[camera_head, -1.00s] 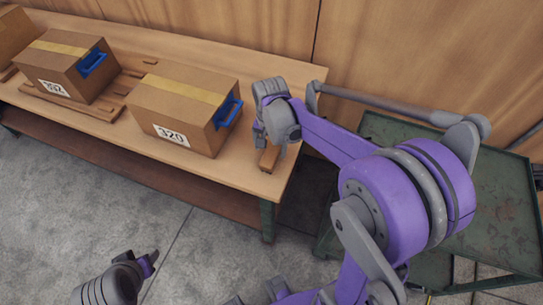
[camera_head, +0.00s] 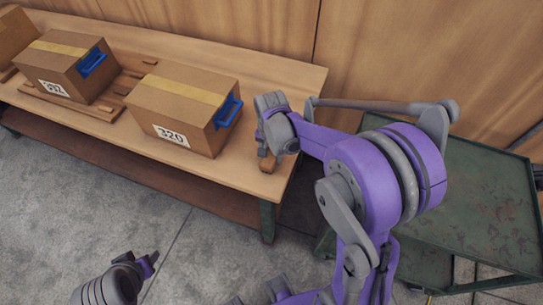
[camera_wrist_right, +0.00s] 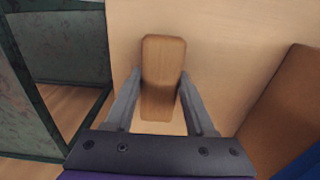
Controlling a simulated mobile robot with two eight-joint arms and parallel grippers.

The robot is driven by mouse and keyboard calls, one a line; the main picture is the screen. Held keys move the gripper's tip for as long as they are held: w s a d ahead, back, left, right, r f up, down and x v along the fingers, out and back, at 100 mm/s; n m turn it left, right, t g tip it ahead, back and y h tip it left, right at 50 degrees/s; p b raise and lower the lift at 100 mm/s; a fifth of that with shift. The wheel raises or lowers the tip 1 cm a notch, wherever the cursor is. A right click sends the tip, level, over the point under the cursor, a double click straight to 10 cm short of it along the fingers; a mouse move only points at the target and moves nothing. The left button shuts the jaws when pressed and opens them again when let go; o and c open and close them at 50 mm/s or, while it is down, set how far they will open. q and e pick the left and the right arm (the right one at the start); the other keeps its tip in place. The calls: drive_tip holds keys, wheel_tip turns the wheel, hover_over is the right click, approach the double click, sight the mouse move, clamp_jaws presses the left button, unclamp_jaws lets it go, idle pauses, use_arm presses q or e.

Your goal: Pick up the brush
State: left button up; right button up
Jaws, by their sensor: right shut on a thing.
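The brush shows as a wooden block (camera_head: 267,164) at the right end of the workbench, partly hidden under my right gripper (camera_head: 265,148). In the right wrist view its wooden top (camera_wrist_right: 163,70) stands between the two grey fingers, which are shut on its sides. The bristles are not visible. I cannot tell whether the brush is clear of the bench top. My left gripper (camera_head: 148,261) is at the lower left, over the floor and away from the bench. Its jaw state is unclear.
A cardboard box marked 320 (camera_head: 183,108) with a blue handle (camera_head: 228,111) stands just left of my right gripper. More boxes and wooden planks lie farther left on the workbench (camera_head: 262,78). A green metal cart (camera_head: 478,205) stands to the right.

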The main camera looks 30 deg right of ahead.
sight(271, 155)
clamp_jaws()
wheel_tip(271, 155, up, 10)
drive_tip(key=shift+r+p, duration=0.1)
drive_tip(key=shift+p, duration=0.25)
